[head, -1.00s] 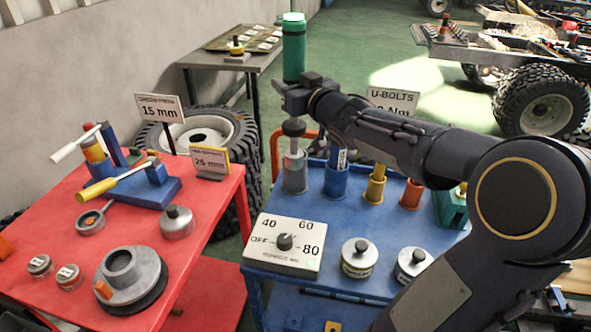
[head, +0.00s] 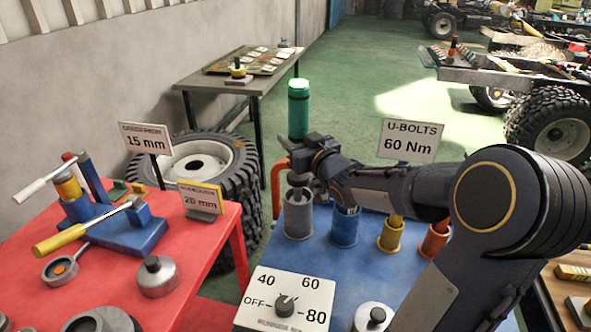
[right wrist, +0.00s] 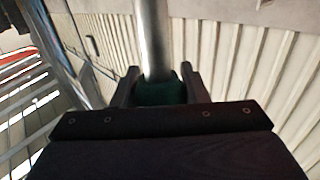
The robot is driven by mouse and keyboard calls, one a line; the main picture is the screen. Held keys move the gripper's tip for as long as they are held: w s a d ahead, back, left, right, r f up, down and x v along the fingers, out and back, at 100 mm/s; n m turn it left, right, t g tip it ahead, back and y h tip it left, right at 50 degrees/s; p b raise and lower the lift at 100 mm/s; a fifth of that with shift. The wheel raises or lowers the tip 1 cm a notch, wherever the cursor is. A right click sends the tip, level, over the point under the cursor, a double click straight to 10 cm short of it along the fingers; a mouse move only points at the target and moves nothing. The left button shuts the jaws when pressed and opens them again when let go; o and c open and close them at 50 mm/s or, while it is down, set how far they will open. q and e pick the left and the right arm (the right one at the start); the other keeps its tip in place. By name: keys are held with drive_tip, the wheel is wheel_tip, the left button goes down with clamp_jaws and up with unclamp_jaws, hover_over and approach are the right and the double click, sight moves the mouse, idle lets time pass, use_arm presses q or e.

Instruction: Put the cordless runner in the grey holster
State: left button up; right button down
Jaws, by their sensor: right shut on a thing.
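The cordless runner (head: 299,112) has a green cylindrical body and stands about upright. My right gripper (head: 306,160) is shut on it below the green part. In the right wrist view, a dark green part of the runner (right wrist: 160,93) sits between the fingers, with a bare metal cylinder beyond it. The grey holster (head: 298,216) is an upright tube on the blue table. The runner's lower grey end is right at the holster's mouth, in line with it; how deep it reaches I cannot tell. My left gripper is not in view.
Blue (head: 344,228), yellow (head: 391,234) and orange (head: 434,242) holsters stand in a row to the right. A dial box (head: 285,300) is in front. A U-BOLTS sign (head: 411,140) stands behind. An orange hooked bar (head: 277,187) is close on the left.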

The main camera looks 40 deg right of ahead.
drive_tip(key=shift+f+b, duration=0.4)
drive_tip(key=shift+f, duration=2.8)
drive_tip(key=shift+f, duration=0.15)
drive_tip(key=c, duration=0.8)
unclamp_jaws()
drive_tip(key=shift+c, duration=0.2)
drive_tip(key=s+a, duration=0.2)
drive_tip(key=s, duration=1)
drive_tip(key=s+a+f+g+y, duration=0.3)
drive_tip(key=s+a+g, duration=0.3)
drive_tip(key=s+a, duration=0.2)
drive_tip(key=s+a+f+g+y, duration=0.3)
drive_tip(key=s+a+f+g, duration=0.2)
drive_tip(key=s+a, duration=0.3)
drive_tip(key=a+g, duration=0.1)
drive_tip(key=a, duration=0.2)
drive_tip(key=shift+a, duration=0.25)
